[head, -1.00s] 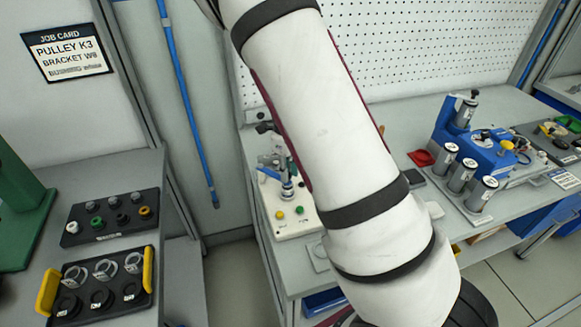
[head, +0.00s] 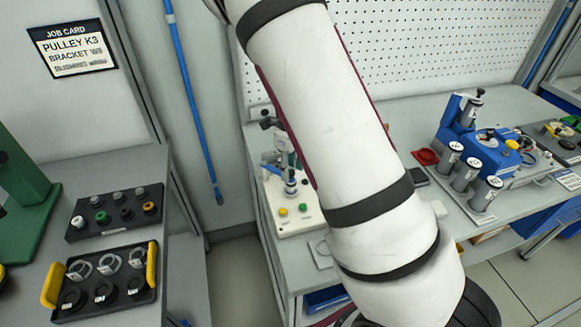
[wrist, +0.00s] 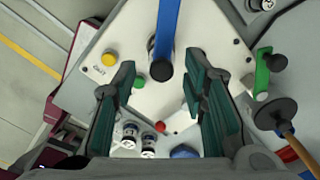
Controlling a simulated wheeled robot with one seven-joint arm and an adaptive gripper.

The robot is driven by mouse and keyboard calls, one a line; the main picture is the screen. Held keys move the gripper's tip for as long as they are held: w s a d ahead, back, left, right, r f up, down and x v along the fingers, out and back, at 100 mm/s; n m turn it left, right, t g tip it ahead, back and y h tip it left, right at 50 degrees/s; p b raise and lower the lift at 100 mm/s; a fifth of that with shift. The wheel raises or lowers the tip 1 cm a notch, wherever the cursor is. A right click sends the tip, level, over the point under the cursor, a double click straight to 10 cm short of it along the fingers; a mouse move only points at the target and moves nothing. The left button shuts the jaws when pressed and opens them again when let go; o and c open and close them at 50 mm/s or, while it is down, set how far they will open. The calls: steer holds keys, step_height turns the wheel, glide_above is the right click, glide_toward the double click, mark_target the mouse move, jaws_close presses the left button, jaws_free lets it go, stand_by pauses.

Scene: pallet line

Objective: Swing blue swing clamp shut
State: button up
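The blue swing clamp (wrist: 166,32) shows in the wrist view as a blue bar coming down from the top edge over a pale fixture plate (wrist: 200,22). Its dark round end (wrist: 163,68) lies near the mouth of my gripper (wrist: 162,100), between the lines of the two fingers. My gripper is open, its teal pads well apart, and I see nothing held. Contact between a finger and the bar cannot be made out.
In the wrist view a green clamp (wrist: 263,75) stands right of my gripper, near a black disc with a wooden handle (wrist: 275,114). Yellow (wrist: 110,59) and green (wrist: 139,81) buttons sit on the plate. A blue fixture (head: 480,147) stands on the bench at right.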

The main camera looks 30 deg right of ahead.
step_height(320, 180, up, 12)
steer(key=shift+f, duration=0.15)
stand_by(0.4)
steer(key=s+a+r+n+t, duration=0.2)
steer(key=s+a+r+n, duration=0.2)
steer(key=s+r+n, duration=0.4)
steer(key=s+a+r+n+t, duration=0.3)
steer(key=s+a+r+n, duration=0.2)
steer(key=s+n, duration=1.1)
step_height(320, 180, up, 4)
steer(key=n, duration=0.5)
steer(key=shift+a+f+t, duration=0.15)
steer(key=shift+f+t, duration=0.1)
steer(key=shift+t, duration=0.05)
